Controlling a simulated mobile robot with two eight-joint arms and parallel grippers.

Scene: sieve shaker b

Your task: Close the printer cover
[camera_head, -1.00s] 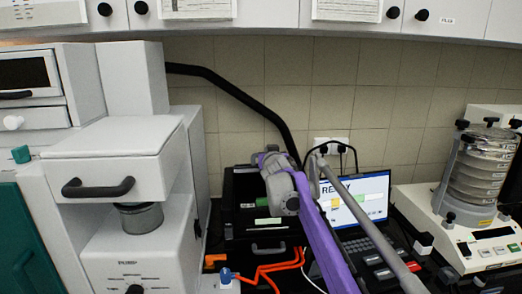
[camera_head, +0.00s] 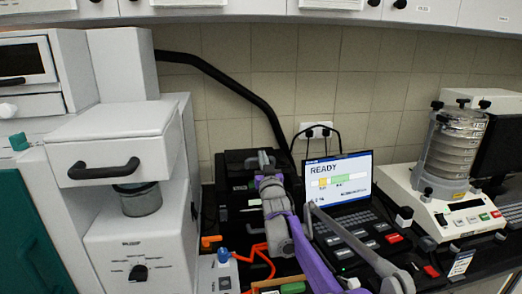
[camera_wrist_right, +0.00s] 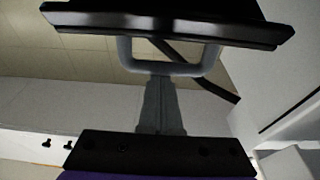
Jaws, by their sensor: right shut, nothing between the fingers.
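The black printer (camera_head: 233,190) stands on the counter left of the laptop. Its dark upper part rises behind my right gripper (camera_head: 265,160); the arm hides much of its front and right side. How far the cover is tilted cannot be told. My right gripper is shut and empty, in front of the printer's upper part in the head view. In the right wrist view, a black edge (camera_wrist_right: 170,25) spans the top, and a grey U-shaped piece lies between it and my wrist. Contact cannot be told. My left gripper is not in view.
A laptop (camera_head: 340,185) showing READY stands right of the arm. A white machine (camera_head: 120,150) with a dark handle is at left. A sieve shaker (camera_head: 455,150) stands at right. Orange cable (camera_head: 255,262) lies in front of the printer. A black hose (camera_head: 230,90) runs behind.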

